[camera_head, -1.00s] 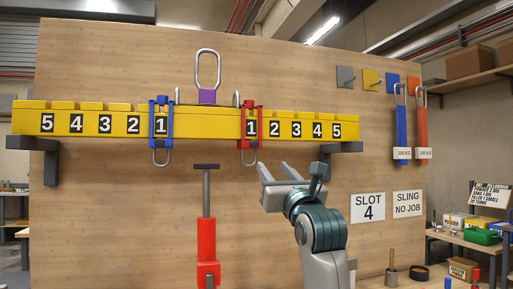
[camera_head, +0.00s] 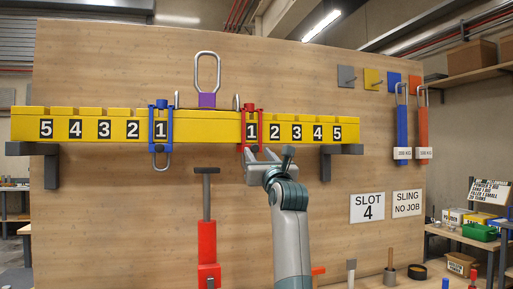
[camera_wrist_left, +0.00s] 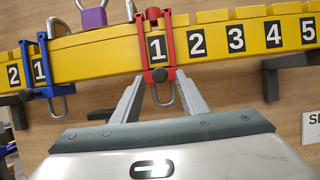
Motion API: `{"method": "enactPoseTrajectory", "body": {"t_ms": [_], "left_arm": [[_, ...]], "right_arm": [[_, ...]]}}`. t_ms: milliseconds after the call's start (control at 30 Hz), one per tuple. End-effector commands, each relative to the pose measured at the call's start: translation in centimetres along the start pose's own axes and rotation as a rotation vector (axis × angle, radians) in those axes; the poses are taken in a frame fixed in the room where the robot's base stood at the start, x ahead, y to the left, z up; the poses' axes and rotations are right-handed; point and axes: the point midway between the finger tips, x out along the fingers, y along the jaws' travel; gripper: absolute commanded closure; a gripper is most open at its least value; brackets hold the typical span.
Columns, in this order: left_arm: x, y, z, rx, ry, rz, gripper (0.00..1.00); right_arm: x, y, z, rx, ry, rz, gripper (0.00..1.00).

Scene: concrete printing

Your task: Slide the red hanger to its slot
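The red hanger (camera_head: 250,122) sits around the yellow beam (camera_head: 200,127) at the right-hand number 1, with a grey loop at its bottom; it also shows in the left wrist view (camera_wrist_left: 157,45). My left gripper (camera_head: 265,156) is just below the hanger. In the left wrist view its two fingers (camera_wrist_left: 160,95) are apart, one on each side of the hanger's loop (camera_wrist_left: 162,94), with gaps visible. The right-hand number 4 (camera_head: 317,132) is farther right along the beam. A sign (camera_head: 367,208) reads SLOT 4. My right gripper is not in view.
A blue hanger (camera_head: 160,125) sits at the left-hand number 1. A dark bracket (camera_head: 327,160) supports the beam's right part. A red post with a T-shaped top (camera_head: 207,235) stands below the beam. Blue and orange slings (camera_head: 401,125) hang at right.

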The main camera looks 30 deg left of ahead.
Motion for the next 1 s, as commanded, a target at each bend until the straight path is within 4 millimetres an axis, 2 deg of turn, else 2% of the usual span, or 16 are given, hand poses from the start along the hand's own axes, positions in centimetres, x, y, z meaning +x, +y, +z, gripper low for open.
{"method": "enactPoseTrajectory", "body": {"t_ms": [33,200,600,633,767,800,1000], "left_arm": [[0.8,0.0,0.2,0.001,0.000,0.001,0.60],[2.2,0.0,0.1,0.001,0.001,0.000,0.60],[2.6,0.0,0.0,-0.001,0.000,0.000,0.60],[2.6,0.0,0.0,-0.001,-0.001,0.000,0.65],[2.6,0.0,0.0,0.000,0.000,0.000,0.96],[2.6,0.0,0.0,0.000,0.000,0.000,1.00],[2.6,-0.1,0.0,0.000,0.000,-0.001,1.00]], "right_arm": [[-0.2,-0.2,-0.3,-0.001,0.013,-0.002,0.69],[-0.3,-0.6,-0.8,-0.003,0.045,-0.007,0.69],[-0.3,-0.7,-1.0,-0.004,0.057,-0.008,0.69],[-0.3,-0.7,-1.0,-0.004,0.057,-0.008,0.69],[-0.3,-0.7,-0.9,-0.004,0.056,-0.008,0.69],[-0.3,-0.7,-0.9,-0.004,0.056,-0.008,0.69],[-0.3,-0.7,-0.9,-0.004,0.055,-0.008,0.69]]}}
